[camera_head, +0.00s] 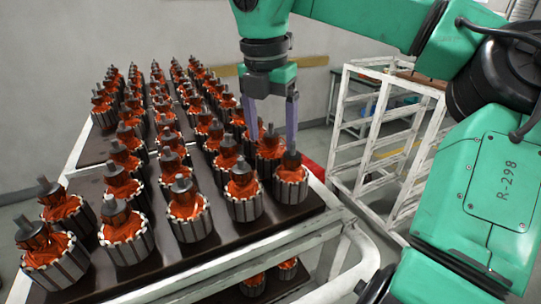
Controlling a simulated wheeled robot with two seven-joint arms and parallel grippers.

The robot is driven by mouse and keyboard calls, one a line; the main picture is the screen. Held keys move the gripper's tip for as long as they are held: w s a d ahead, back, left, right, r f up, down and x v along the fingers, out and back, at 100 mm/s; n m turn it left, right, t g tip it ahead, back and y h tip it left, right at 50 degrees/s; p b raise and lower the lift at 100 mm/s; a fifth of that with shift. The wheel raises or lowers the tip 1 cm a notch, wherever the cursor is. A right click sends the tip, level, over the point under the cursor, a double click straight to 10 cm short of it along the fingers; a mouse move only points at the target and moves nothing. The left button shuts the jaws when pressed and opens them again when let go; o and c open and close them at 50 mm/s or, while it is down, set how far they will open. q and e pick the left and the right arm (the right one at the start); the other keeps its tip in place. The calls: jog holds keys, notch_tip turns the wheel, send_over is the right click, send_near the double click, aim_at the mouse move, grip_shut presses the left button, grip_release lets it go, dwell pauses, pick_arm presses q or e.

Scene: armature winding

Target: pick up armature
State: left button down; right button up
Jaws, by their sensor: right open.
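My right gripper (273,143) points down over the right edge of the cart's top tray (285,221). Its two fingers are apart with nothing held between them. Armatures with orange windings, grey slotted bodies and upright shafts stand in rows on the tray. One armature (290,183) at the front right corner has its shaft close to the right fingertip. Another armature (269,158) just behind it shows between the fingers. I cannot tell whether the fingers touch either one. My left gripper is not in view.
More armatures (186,208) stand closely in rows to the left and behind. A white metal rail (330,237) borders the tray at front right. A lower shelf holds a few armatures (253,284). A white rack (381,140) stands to the right, beyond a gap.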

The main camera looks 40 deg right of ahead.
aim_at(272, 152)
notch_tip(272, 152, down, 4)
jog(key=shift+d+f+p, duration=0.1)
jog(key=shift+d+p, duration=0.05)
jog(key=shift+p, duration=0.75)
jog(key=shift+w+d+f, duration=0.1)
jog(key=shift+d+f, duration=0.05)
jog(key=shift+f, duration=0.25)
jog(key=c, duration=1)
grip_shut()
jog(key=shift+r, duration=0.1)
